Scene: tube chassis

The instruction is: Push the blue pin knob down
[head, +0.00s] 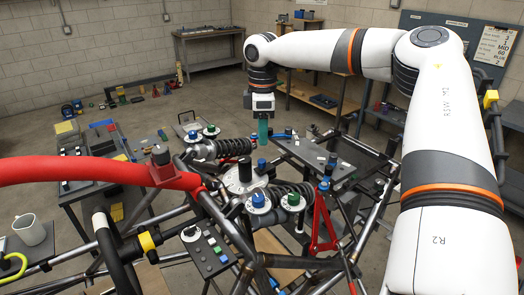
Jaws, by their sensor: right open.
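Several blue knobs show on the tube chassis, and I cannot tell for certain which is the pin knob. One blue knob (258,198) stands on a white disc at the near end of a coil damper. A blue cap (261,164) stands near the middle, beside a large dark round hub. Another blue knob (323,187) is at the top of the red bracket. My right gripper (263,130) points down above the middle of the chassis, with teal fingers, open. It is above and apart from the blue cap in the picture. My left gripper is not in view.
A thick red tube (80,171) crosses the left side. Coil dampers (232,148) and dark frame tubes surround the knobs. A dark plate (310,155) lies right of my gripper. A side table (95,180) with parts stands left.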

